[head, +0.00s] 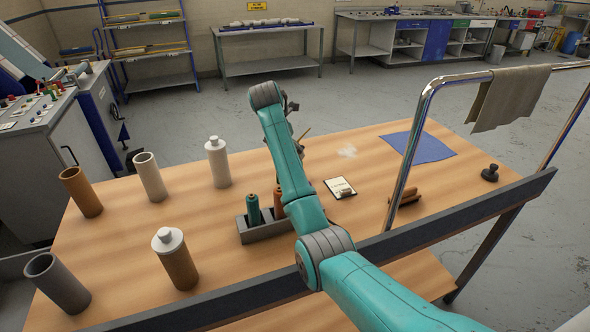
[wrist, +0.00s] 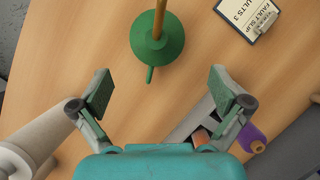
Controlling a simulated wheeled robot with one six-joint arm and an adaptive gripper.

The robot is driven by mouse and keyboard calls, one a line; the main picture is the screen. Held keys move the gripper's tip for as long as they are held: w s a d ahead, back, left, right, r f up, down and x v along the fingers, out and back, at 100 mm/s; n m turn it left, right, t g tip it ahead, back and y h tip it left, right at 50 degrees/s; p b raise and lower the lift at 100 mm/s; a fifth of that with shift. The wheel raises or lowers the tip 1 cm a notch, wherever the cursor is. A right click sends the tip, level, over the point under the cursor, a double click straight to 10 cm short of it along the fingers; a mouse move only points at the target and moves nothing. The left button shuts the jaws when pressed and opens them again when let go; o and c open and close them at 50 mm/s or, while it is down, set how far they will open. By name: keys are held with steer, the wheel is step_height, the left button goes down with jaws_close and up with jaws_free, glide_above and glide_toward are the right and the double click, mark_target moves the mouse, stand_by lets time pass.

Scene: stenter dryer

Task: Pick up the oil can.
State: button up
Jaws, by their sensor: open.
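The oil can, a green round body (wrist: 150,55) with a small green tab on its near edge and a thin brass-coloured spout, stands on the wooden table at the top middle of the wrist view. In the head view my arm hides its body; only the thin spout (head: 304,134) shows beside the arm. My gripper (wrist: 160,92) is open and empty, its two green-padded fingers spread wide. The can lies beyond the fingertips in the picture, roughly centred between them, and no finger touches it. In the head view my gripper is mostly hidden behind the arm.
A grey holder (head: 265,232) with spools stands near my arm. A clipboard (head: 340,188) lies to its right. Several tubes and a white bottle (head: 217,162) stand left. A chrome rail (head: 408,165) rises right, and a blue cloth (head: 418,147) lies behind it.

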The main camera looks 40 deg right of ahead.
steer(key=x, duration=0.4)
steer(key=shift+d+f, duration=0.15)
steer(key=shift+f, duration=0.1)
steer(key=shift+w+a+x, duration=0.1)
steer(key=shift+x, duration=1.3)
steer(key=shift+w+a+x, duration=0.1)
steer(key=shift+x, duration=1.25)
steer(key=c, duration=1.6)
steer(key=shift+o, duration=0.2)
step_height(320, 180, up, 10)
steer(key=shift+r, duration=0.1)
steer(key=shift+a, duration=0.1)
